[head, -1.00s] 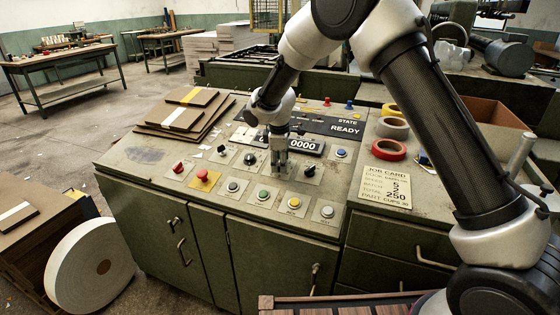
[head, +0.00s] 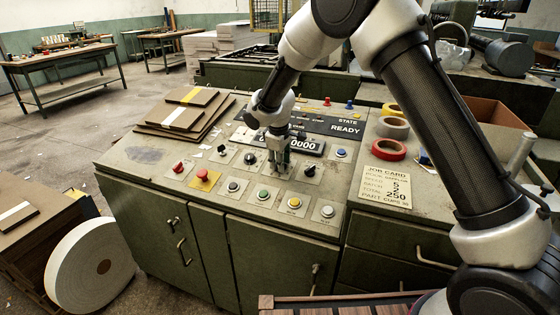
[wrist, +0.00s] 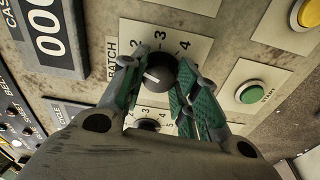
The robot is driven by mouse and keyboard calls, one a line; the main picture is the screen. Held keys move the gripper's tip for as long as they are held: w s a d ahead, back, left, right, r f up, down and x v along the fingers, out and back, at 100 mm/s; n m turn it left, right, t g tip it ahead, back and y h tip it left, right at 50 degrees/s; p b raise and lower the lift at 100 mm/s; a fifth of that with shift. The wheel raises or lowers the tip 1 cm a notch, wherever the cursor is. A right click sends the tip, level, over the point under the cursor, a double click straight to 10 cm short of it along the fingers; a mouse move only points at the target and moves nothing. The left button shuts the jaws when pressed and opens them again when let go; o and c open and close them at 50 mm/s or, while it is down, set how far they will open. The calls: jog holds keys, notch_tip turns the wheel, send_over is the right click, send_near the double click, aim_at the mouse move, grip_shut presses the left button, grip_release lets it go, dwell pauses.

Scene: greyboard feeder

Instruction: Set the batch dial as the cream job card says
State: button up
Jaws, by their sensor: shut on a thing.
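The batch dial (wrist: 158,72) is a round black knob with a white pointer line, on a cream plate marked BATCH with 2, 3 and 4 visible. The pointer line points left, toward one finger; any numeral there is hidden. My gripper (wrist: 160,82) has a green-padded finger on each side of the knob and is shut on it. In the head view my gripper (head: 279,158) reaches down to the panel and hides the knob. The cream job card (head: 385,186) lies on the right of the console; 250 reads clearly, but the small rows are hard to match.
Another black knob (wrist: 147,125) sits close below, partly behind my gripper. A green start button (wrist: 252,92) and a yellow button (wrist: 308,14) are to the right. Tape rolls (head: 388,150) stand beside the card. Stacked boards (head: 185,110) lie on the console's left.

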jog(key=shift+m, duration=1.9)
jog(key=o, duration=1)
jog(key=shift+r, duration=0.1)
jog(key=v, duration=1.1)
jog(key=shift+s+a+r, duration=0.15)
jog(key=shift+s+r, duration=0.15)
jog(key=shift+r, duration=0.05)
